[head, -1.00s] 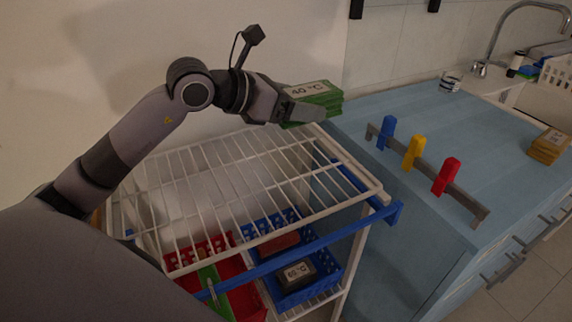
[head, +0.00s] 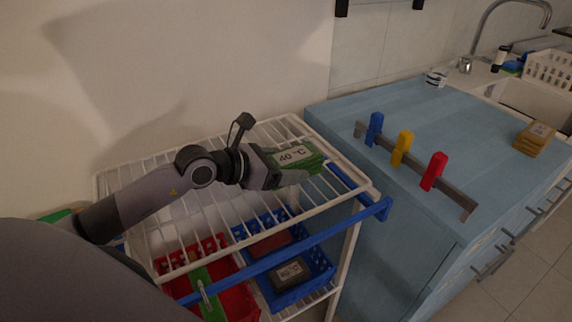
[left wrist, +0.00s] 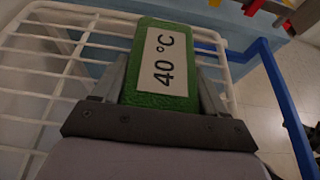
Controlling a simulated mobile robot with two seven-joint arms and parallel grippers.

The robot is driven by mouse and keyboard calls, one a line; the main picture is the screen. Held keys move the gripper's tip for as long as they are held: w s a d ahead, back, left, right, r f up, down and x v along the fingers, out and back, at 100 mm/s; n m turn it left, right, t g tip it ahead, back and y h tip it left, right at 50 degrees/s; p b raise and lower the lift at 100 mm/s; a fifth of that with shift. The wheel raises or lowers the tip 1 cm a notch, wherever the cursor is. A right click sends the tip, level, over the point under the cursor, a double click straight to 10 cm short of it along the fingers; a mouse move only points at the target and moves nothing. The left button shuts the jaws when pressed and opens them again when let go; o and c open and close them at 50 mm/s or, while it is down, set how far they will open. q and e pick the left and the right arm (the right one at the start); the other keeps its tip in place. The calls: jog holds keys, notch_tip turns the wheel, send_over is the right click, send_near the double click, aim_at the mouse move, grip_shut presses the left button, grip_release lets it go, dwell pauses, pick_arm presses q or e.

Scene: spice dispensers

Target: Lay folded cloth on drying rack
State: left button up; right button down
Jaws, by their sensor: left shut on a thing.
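The folded green cloth (head: 311,161) has a white label reading "40 °C"; it also shows in the left wrist view (left wrist: 177,101). My left gripper (head: 291,169) is shut on the cloth, with one finger on each side of it in the left wrist view (left wrist: 165,85). The drying rack (head: 216,201) is a white wire shelf. The cloth is over the rack's right part, near its back right end. I cannot tell whether it touches the wires. My right gripper is not in view.
Below the rack are a red basket (head: 232,297) and a blue basket (head: 316,271) holding cloths. A blue rail (head: 290,257) runs along the rack's front. The blue counter (head: 400,110) at right bears a rail with blue, yellow and red pieces and a yellow cloth stack (head: 534,139).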

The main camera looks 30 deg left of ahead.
pick_arm(q)
jog(key=shift+f, duration=0.1)
jog(key=o, duration=1.1)
jog(key=shift+b+v, duration=0.55)
jog(key=shift+v, duration=5.5)
